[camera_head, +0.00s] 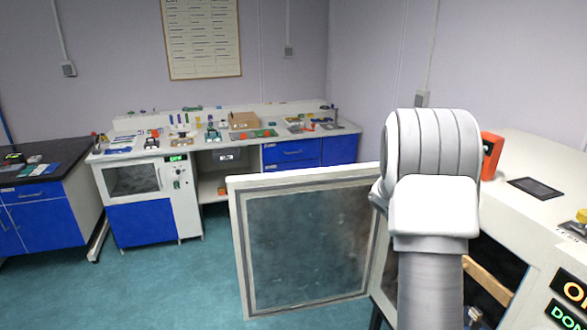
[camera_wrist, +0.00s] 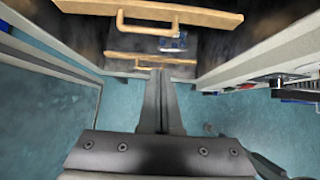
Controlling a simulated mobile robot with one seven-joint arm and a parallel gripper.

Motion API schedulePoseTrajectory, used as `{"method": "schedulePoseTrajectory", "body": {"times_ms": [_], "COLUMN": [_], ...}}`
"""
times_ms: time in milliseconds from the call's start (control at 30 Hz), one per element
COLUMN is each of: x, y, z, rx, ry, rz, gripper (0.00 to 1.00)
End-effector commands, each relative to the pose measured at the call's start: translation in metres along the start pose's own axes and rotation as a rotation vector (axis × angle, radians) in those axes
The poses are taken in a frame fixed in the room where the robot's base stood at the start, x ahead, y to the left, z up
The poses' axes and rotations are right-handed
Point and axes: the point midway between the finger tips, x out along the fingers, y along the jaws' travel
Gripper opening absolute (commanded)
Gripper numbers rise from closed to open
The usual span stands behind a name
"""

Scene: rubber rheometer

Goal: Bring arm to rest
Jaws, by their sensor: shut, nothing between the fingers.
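My arm (camera_head: 432,200) rises in front of the white machine (camera_head: 540,205) at the right of the head view, covering part of its open front. My gripper (camera_wrist: 161,74) shows in the wrist view with its two fingers together and nothing between them. It points toward the dark chamber (camera_wrist: 90,30). The head view does not show the fingers. The machine's windowed door (camera_head: 305,245) stands wide open to the left of my arm. In the wrist view, tan wooden pieces with handles (camera_wrist: 148,15) lie ahead of the fingertips. I cannot tell whether the fingers touch anything.
A workbench (camera_head: 235,140) with blue drawers and small items stands at the back. A dark-topped blue cabinet (camera_head: 45,200) is at the left. Lit panels (camera_head: 568,291) are at the machine's right front. The teal floor (camera_head: 160,280) is clear at the lower left.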

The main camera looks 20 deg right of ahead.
Motion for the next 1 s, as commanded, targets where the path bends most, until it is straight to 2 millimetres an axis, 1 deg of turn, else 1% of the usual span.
{"method": "schedulePoseTrajectory", "body": {"times_ms": [67,167,267,400,467,500,567,600,667,700,900,1000], "x": [-0.003,-0.02,-0.052,-0.11,-0.133,-0.148,-0.17,-0.185,-0.205,-0.218,-0.275,-0.299], "y": [0.0,0.0,-0.004,-0.017,-0.024,-0.029,-0.038,-0.044,-0.054,-0.061,-0.101,-0.124], "z": [0.0,-0.001,-0.005,-0.017,-0.024,-0.029,-0.037,-0.043,-0.052,-0.059,-0.095,-0.114], "rx": [0.009,0.067,0.187,0.416,0.515,0.58,0.673,0.733,0.825,0.884,1.16,1.288], "ry": [0.001,0.012,0.04,0.107,0.143,0.168,0.207,0.235,0.279,0.31,0.476,0.565], "rz": [0.003,0.017,0.041,0.078,0.089,0.096,0.105,0.108,0.11,0.111,0.088,0.059], "gripper": [0.0,0.0,0.0,0.0,0.0,0.0,0.0,0.0,0.0,0.0,0.0,0.0]}}
